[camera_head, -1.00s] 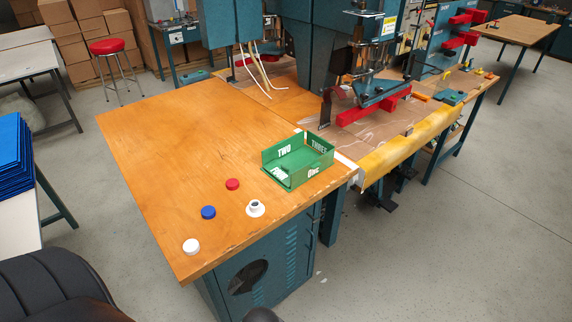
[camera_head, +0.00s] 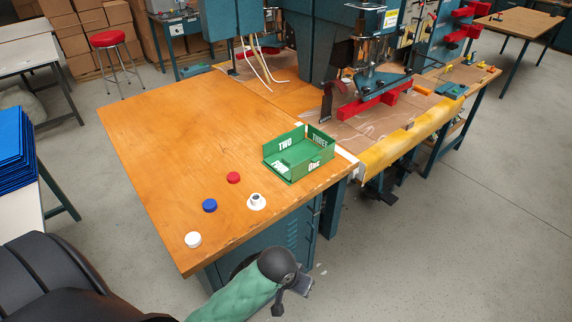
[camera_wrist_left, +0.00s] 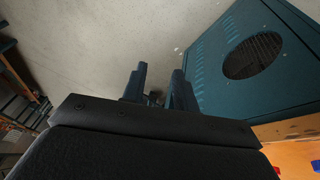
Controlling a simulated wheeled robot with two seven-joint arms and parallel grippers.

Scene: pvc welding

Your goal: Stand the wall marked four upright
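A green box-like part (camera_head: 292,171) stands near the right edge of the wooden table. Its walls marked TWO (camera_head: 285,144), THREE (camera_head: 319,139) and ONE (camera_head: 314,164) stand up. The wall marked four (camera_head: 280,166) is at the box's left side and looks low, lying inward or flat; its exact tilt is hard to tell. My left gripper (camera_head: 294,291) is off the table, in front of the cabinet, below and apart from the box. In the left wrist view its two fingers (camera_wrist_left: 154,85) are parted with nothing between them. My right gripper is not in view.
White (camera_head: 193,240), blue (camera_head: 209,205) and red (camera_head: 233,178) caps and a white flanged fitting (camera_head: 257,202) sit left of the box. The wooden table (camera_head: 170,130) is clear behind them. The blue-green cabinet (camera_wrist_left: 245,60) is close to the left gripper. A press (camera_head: 375,85) stands behind.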

